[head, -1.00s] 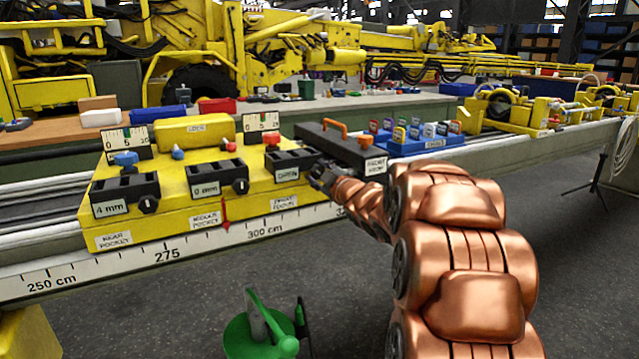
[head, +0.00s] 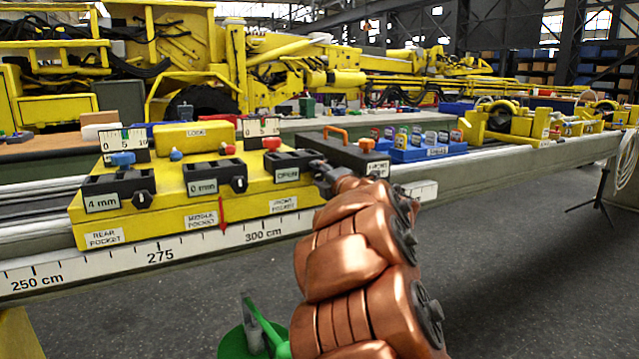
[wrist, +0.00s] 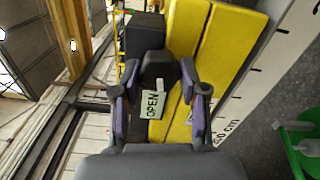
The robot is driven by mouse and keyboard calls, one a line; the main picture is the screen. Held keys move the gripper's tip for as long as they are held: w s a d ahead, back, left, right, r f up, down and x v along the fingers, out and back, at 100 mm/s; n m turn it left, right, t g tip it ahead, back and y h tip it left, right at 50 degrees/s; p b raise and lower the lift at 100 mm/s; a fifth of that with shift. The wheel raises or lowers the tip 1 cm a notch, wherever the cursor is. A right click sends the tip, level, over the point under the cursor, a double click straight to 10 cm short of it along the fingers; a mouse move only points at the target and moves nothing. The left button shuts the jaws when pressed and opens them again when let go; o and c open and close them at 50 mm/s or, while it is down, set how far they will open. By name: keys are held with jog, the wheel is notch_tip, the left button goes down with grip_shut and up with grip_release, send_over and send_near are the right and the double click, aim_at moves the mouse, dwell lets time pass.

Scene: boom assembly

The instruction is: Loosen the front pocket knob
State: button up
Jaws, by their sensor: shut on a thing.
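The yellow pocket block (head: 160,200) stands on the rail with three black pocket units on top. The front pocket unit (head: 287,167) is the rightmost and bears an "OPEN" label; a "FRONT POCKET" label is below it. My gripper (head: 322,172) is at the right end of this unit in the head view, where the arm hides its knob. In the wrist view, the dark knob (wrist: 158,70) with a white mark sits between the two fingers of my gripper (wrist: 158,95), which are shut on it. The "OPEN" label (wrist: 152,105) shows beside it.
The middle pocket unit (head: 214,177) reads 0 mm and the rear pocket unit (head: 118,190) reads 4 mm. A green object (head: 245,340) is below, in front of the rail.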

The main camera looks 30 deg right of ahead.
jog(key=n+b, duration=0.1)
jog(key=n, duration=0.1)
jog(key=n+b, duration=0.2)
jog(key=n, duration=0.1)
jog(key=shift+f+n, duration=0.3)
jog(key=n+b, duration=0.3)
jog(key=n, duration=0.3)
jog(key=shift+d, duration=0.15)
jog(key=shift+r, duration=0.1)
jog(key=o, duration=1.1)
jog(key=shift+s, duration=0.15)
jog(key=s, duration=0.7)
jog(key=s+a, duration=0.1)
jog(key=s, duration=0.3)
jog(key=shift+s, duration=0.35)
jog(key=shift+r, duration=0.1)
